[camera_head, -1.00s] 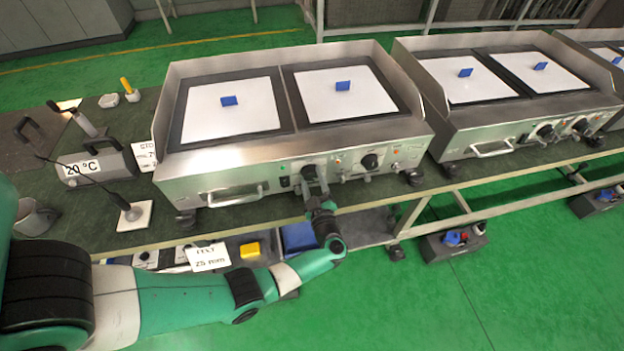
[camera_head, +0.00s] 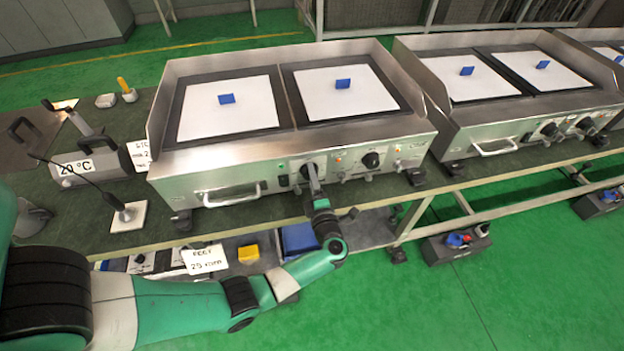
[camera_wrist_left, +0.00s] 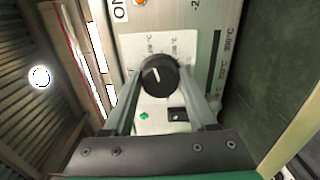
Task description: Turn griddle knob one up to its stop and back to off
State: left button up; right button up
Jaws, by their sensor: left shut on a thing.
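The double griddle (camera_head: 230,172) stands on the bench with its front panel facing me. Its left black knob (camera_head: 307,169) is mostly covered by my left gripper (camera_head: 312,177) in the head view. In the left wrist view the round black knob (camera_wrist_left: 159,75) sits between the two fingertips of my left gripper (camera_wrist_left: 162,82), which is shut on it. A white pointer line shows on the knob's face. A pale scale plate lies behind it, its marks partly hidden by the fingers. My right gripper is not in view.
A second black knob (camera_head: 371,160) is to the right on the same panel. A front handle (camera_head: 232,194) is to the left. A green lamp (camera_wrist_left: 144,115) and black switch (camera_wrist_left: 177,115) sit close to the gripped knob. Another griddle (camera_head: 500,140) stands at right.

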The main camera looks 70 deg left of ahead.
pick_arm(q)
jog(key=shift+s+r+n+b, duration=0.1)
jog(key=shift+n+b, duration=1.3)
jog(key=shift+n, duration=2.45)
jog(key=shift+r+n+b, duration=0.1)
jog(key=shift+n+b, duration=1.25)
jog(key=shift+n, duration=2.5)
jog(key=o, duration=1.4)
jog(key=shift+c, duration=0.2)
